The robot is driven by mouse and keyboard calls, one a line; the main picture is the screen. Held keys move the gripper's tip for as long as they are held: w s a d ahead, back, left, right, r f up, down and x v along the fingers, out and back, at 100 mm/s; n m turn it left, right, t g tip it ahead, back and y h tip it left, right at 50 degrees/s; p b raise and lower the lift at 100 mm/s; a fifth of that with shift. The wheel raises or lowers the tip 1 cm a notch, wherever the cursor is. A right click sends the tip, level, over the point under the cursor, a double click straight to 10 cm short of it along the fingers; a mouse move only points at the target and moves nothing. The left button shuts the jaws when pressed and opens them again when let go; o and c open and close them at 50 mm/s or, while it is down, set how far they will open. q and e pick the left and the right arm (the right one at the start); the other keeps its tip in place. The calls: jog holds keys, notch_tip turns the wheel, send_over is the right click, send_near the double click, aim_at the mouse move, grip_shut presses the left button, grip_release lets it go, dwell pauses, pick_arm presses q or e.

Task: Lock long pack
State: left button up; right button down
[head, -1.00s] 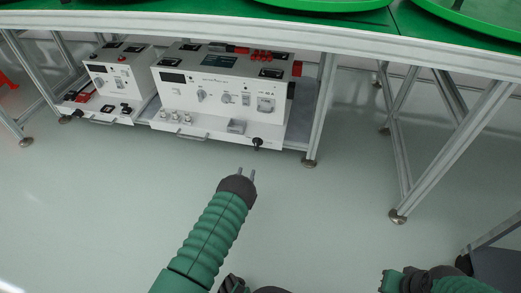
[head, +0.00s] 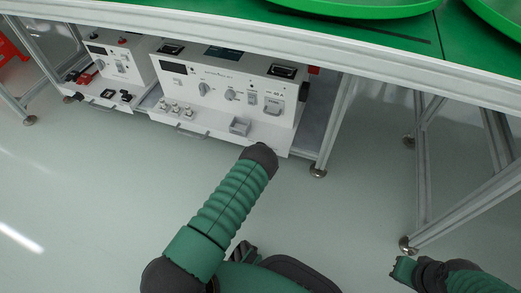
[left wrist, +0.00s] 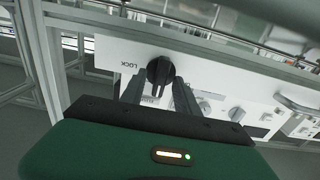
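The long pack (head: 225,95) is a wide white box with knobs, sockets and a front handle, on the shelf under the table in the head view. In the left wrist view its white front (left wrist: 115,52) carries the printed word LOCK and a black knob (left wrist: 160,67) to the right of the word. My left gripper (left wrist: 158,88) is open, with one finger on each side of this knob; I cannot tell whether they touch it. In the head view my left wrist hides the knob and the fingers at the pack's lower right corner.
A shorter white pack (head: 110,65) stands to the left on the same shelf. A metal table leg (head: 335,125) rises just right of the long pack. Green round trays (head: 360,8) lie on the table above. The floor in front is clear.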

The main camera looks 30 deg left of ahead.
pick_arm(q)
grip_shut()
dwell(0.4)
jog(key=m+p, duration=0.2)
jog(key=m, duration=0.4)
jog(key=m+p, duration=0.1)
jog(key=m, duration=0.5)
jog(key=d+m+p, duration=0.1)
jog(key=m+p, duration=0.1)
jog(key=m, duration=0.4)
jog(key=shift+f+p, duration=0.3)
jog(key=shift+f, duration=0.05)
dwell(0.4)
